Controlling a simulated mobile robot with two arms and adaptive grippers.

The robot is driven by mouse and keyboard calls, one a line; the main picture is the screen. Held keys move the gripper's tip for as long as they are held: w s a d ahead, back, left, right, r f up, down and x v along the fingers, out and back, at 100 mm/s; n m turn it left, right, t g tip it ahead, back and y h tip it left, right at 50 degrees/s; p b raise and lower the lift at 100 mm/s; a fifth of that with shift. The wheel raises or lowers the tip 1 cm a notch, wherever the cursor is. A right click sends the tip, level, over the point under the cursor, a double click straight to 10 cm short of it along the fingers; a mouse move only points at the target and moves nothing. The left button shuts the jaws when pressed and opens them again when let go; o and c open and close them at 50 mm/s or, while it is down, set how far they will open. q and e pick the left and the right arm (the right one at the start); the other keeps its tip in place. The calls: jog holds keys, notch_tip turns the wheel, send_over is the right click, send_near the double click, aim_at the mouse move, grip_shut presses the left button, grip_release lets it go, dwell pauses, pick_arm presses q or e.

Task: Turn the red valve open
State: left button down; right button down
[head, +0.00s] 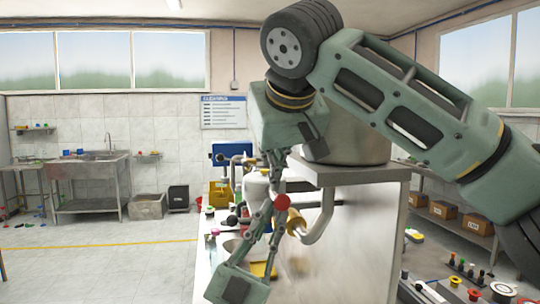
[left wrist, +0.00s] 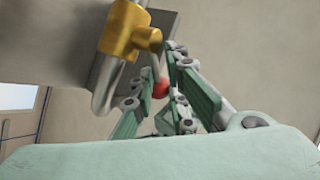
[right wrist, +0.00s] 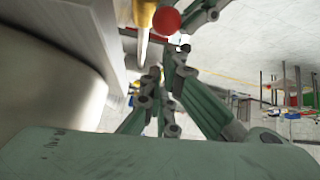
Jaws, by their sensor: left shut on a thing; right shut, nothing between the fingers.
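The valve has a brass body (head: 296,222) on a bent silver pipe and a red ball knob (head: 282,202) beside it. In the left wrist view the brass body (left wrist: 128,32) is above the fingers and the red knob (left wrist: 161,88) shows between them. My left gripper (head: 275,211) reaches up from below and is shut on the red knob; the fingers partly hide the contact. My right gripper (head: 277,180) points down from above, shut and empty, close to the knob. In the right wrist view the knob (right wrist: 166,20) lies just beyond its fingertips.
The bent silver pipe (head: 322,218) hangs under a grey ledge (head: 345,170) bearing a large tank (head: 355,146). A metal cabinet side (head: 345,255) stands right of the valve. Bottles and caps crowd the bench left of the grippers. Open floor lies farther left.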

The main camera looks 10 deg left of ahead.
pick_arm(q)
jog(key=shift+r, duration=0.25)
pick_arm(e)
jog(key=shift+f, duration=0.1)
jog(key=shift+s+d+f, duration=0.2)
jog(key=shift+s+f, duration=0.15)
jog(key=shift+s, duration=0.05)
pick_arm(q)
jog(key=shift+a, duration=0.15)
pick_arm(e)
jog(key=shift+s+f, duration=0.1)
jog(key=shift+f, duration=0.1)
pick_arm(q)
jog(key=shift+w, duration=0.1)
